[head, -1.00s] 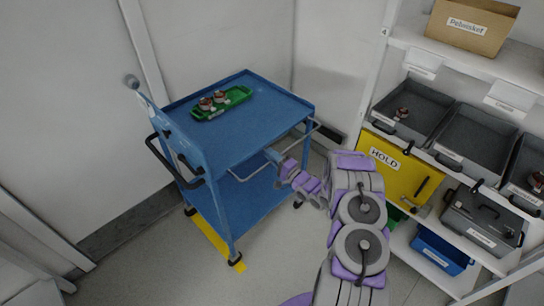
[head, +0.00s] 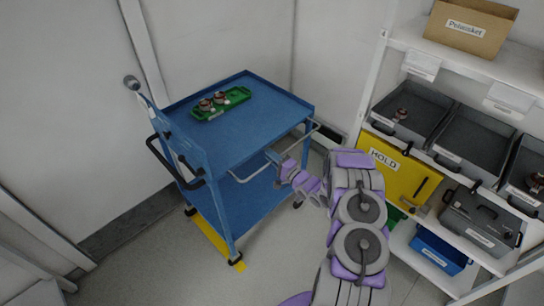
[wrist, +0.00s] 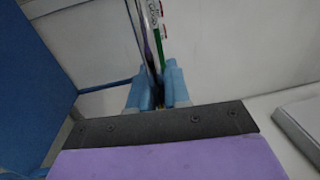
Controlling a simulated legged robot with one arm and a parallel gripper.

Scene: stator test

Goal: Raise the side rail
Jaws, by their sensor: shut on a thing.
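The blue cart (head: 240,140) stands left of centre in the head view. Its side rail (head: 246,178) is a pale bar along the near right side, sitting below the level of the top shelf. My gripper (head: 275,157) is at the middle of this rail, and its jaws are shut on it. In the wrist view, the two light-blue fingers (wrist: 159,90) are close together with a narrow gap. The rail between them cannot be made out clearly there.
A green tray (head: 240,94) with small parts lies on the cart top. A shelf unit (head: 400,38) with grey bins, a yellow HOLD panel (head: 398,172) and a blue bin (head: 440,250) stands to the right. Yellow tape (head: 212,238) marks the floor beneath the cart. Walls stand behind the cart.

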